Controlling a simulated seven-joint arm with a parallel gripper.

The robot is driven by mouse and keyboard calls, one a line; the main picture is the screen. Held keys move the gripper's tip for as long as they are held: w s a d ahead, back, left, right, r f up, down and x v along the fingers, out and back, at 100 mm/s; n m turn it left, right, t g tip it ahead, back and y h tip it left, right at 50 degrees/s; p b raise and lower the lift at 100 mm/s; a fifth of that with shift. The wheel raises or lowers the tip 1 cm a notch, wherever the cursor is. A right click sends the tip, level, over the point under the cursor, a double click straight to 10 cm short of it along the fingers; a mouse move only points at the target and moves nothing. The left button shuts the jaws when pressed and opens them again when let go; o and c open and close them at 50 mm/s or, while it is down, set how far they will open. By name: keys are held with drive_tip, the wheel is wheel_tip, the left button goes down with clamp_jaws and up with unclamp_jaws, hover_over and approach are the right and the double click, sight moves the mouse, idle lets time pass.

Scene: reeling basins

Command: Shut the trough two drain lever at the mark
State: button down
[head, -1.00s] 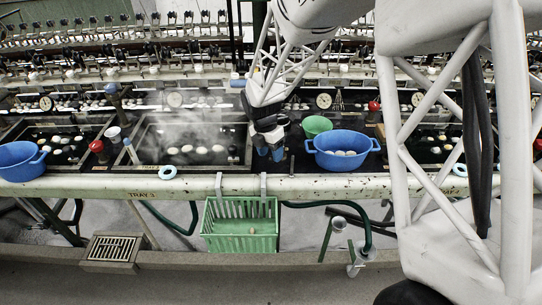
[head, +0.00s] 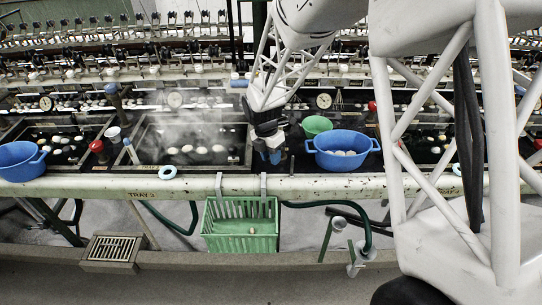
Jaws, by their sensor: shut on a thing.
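My gripper (head: 273,156) is at the right end of the steaming trough (head: 200,133), just behind the front rail. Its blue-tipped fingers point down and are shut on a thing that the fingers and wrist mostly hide. From its place beside the trough I take it to be the drain lever. The lever's angle and the mark cannot be made out. The trough holds dark water with several pale cocoons. The rail below it has a label that looks like "TRAY 3".
A blue basin (head: 342,142) with cocoons stands close right of my gripper, with a green bowl (head: 317,124) behind it. Another blue basin (head: 20,160) is far left. A green basket (head: 240,240) hangs from the front rail (head: 110,187).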

drive_tip(key=shift+d, duration=0.1)
drive_tip(key=shift+s+d+n+t, duration=0.25)
drive_tip(key=shift+d+n, duration=0.35)
drive_tip(key=shift+n, duration=0.5)
drive_tip(key=shift+s+d+n+t, duration=0.2)
drive_tip(key=shift+d+n, duration=0.4)
drive_tip(key=shift+n, duration=0.5)
drive_tip(key=c, duration=0.9)
unclamp_jaws()
drive_tip(key=shift+o, duration=0.2)
drive_tip(key=shift+w+a+r, duration=0.1)
drive_tip(key=shift+a+r, duration=0.15)
drive_tip(key=shift+r, duration=1.05)
drive_tip(key=shift+w+a+r, duration=0.1)
drive_tip(key=shift+a+r, duration=0.15)
drive_tip(key=shift+r, duration=1)
drive_tip(key=shift+a+r, duration=0.25)
drive_tip(key=shift+r, duration=1.05)
